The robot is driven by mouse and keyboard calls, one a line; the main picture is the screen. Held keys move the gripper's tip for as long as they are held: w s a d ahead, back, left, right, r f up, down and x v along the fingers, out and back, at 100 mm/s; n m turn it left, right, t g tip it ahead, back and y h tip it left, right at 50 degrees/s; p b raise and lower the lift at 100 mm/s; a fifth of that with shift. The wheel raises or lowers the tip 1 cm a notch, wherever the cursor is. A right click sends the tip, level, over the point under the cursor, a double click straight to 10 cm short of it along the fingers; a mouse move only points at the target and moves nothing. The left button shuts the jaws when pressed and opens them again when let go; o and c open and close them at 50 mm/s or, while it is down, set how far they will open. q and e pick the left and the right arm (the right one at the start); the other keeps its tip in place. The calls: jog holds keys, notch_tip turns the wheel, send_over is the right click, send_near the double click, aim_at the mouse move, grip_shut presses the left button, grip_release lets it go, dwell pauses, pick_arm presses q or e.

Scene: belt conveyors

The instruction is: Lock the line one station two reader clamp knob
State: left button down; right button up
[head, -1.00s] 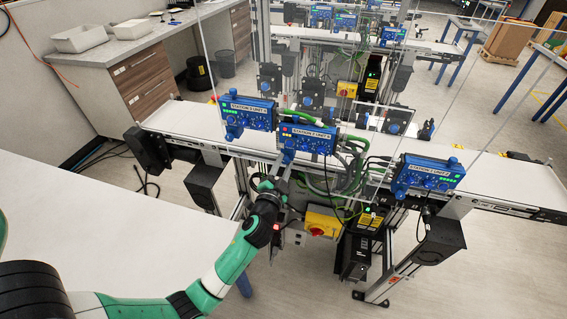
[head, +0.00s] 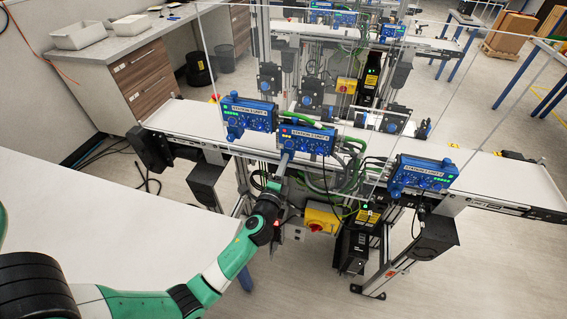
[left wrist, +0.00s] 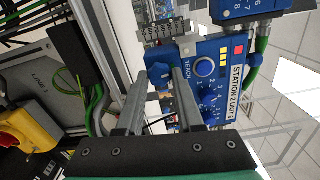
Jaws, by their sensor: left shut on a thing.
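A blue reader unit labelled station 2 (head: 307,139) is mounted at the near edge of the first belt. It also shows in the left wrist view (left wrist: 238,62), with a dial, red and yellow lights and the word TEACH. My left gripper (head: 287,156) reaches up from the front to the unit's lower left side. In the left wrist view its two fingers (left wrist: 167,74) are closed about a blue knob (left wrist: 161,84) at the unit's side. My right gripper is in neither view.
Similar blue units stand to the left (head: 248,114) and right (head: 423,173) on the same belt (head: 200,122). Green hoses and cables hang beside the middle unit. A yellow switch box (head: 322,218) sits below. A white table (head: 100,225) is at front left.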

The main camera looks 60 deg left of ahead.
pick_arm(q)
jog(key=shift+r+m, duration=0.1)
jog(key=shift+m, duration=0.7)
jog(key=c, duration=0.5)
grip_release()
jog(key=shift+c, duration=0.2)
jog(key=shift+d, duration=0.1)
jog(key=v, duration=1.1)
jog(key=shift+s+d, duration=0.2)
